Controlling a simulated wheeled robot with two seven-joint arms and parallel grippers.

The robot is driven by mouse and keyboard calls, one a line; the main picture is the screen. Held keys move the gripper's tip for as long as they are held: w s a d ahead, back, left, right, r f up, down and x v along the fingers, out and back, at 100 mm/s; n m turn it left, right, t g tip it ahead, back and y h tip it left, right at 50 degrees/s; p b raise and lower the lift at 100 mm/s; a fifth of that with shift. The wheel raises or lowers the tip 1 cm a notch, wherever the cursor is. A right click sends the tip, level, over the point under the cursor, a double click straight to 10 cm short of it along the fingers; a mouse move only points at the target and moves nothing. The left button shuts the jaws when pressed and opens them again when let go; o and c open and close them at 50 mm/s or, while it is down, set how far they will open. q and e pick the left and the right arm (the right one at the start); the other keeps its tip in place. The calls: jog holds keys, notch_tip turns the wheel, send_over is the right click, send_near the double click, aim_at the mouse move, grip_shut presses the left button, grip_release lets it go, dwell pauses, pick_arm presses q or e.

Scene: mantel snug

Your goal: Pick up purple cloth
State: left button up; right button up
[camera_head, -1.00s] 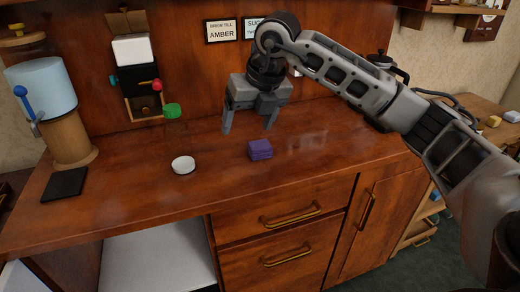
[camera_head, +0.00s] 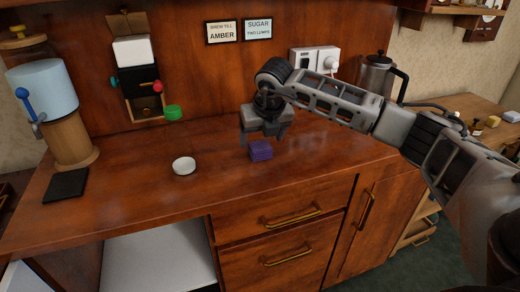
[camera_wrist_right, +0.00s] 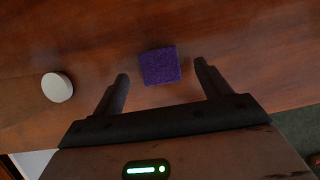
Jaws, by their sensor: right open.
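The purple cloth (camera_head: 261,150) is a small folded block lying on the wooden counter (camera_head: 130,180). My right gripper (camera_head: 263,138) is open and empty, just above and behind the cloth in the head view. In the right wrist view the cloth (camera_wrist_right: 160,66) shows between and a little beyond the two spread fingertips (camera_wrist_right: 160,69). The fingers look apart from it. My left gripper is not in view.
A white round dish (camera_head: 184,165) lies left of the cloth. A dark square pad (camera_head: 66,185) and a dispenser with a blue-grey tank (camera_head: 42,88) stand at the left. A socket (camera_head: 315,58) and a kettle-like pot (camera_head: 376,75) are at the back right.

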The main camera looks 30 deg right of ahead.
aim_at(260, 146)
jog(key=shift+x, duration=1.95)
jog(key=shift+s+a, duration=0.1)
jog(key=c, duration=1)
jog(key=shift+c, duration=0.2)
